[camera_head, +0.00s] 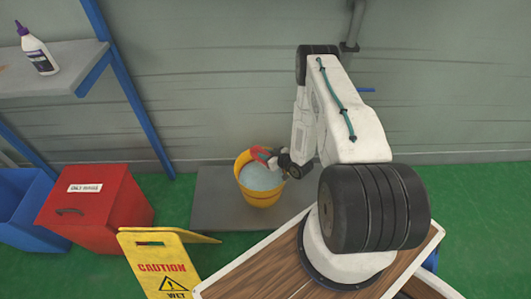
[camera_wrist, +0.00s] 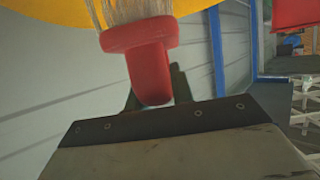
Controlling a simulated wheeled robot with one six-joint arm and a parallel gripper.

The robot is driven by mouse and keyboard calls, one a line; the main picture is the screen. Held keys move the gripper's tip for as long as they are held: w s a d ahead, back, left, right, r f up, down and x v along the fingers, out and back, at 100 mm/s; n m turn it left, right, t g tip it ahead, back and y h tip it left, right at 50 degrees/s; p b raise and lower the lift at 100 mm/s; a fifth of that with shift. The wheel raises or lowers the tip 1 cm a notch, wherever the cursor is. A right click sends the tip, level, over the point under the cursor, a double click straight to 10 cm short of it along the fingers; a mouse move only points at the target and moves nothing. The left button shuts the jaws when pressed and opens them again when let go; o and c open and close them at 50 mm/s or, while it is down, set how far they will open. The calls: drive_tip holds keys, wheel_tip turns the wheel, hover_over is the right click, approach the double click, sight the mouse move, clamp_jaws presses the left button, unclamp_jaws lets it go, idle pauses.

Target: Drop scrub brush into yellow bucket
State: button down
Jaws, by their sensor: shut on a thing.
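The yellow bucket (camera_head: 264,198) stands upright on a grey slab by the wall, with pale blue-grey contents inside. My gripper (camera_head: 277,161) is at the bucket's upper right rim and is shut on the red scrub brush (camera_head: 260,154). The brush appears over the bucket's back rim in the head view; whether it touches the rim cannot be told. In the wrist view, the red handle (camera_wrist: 150,70) is between my dark fingers, with pale bristles pointing to the top of the picture. A yellow part of the bucket (camera_wrist: 40,12) shows behind the bristles.
A yellow caution sign (camera_head: 160,262) stands front left of the bucket. A red box (camera_head: 105,200) and a blue bin (camera_head: 30,235) stand at the left. A shelf (camera_head: 75,62) with a white bottle (camera_head: 38,52) is above them. The wall is close behind the bucket.

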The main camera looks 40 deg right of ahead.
drive_tip(key=shift+f, duration=2.55)
drive_tip(key=c, duration=1.1)
unclamp_jaws()
drive_tip(key=v, duration=0.7)
drive_tip(key=shift+s+r, duration=0.2)
drive_tip(key=shift+s, duration=0.15)
drive_tip(key=shift+d, duration=0.1)
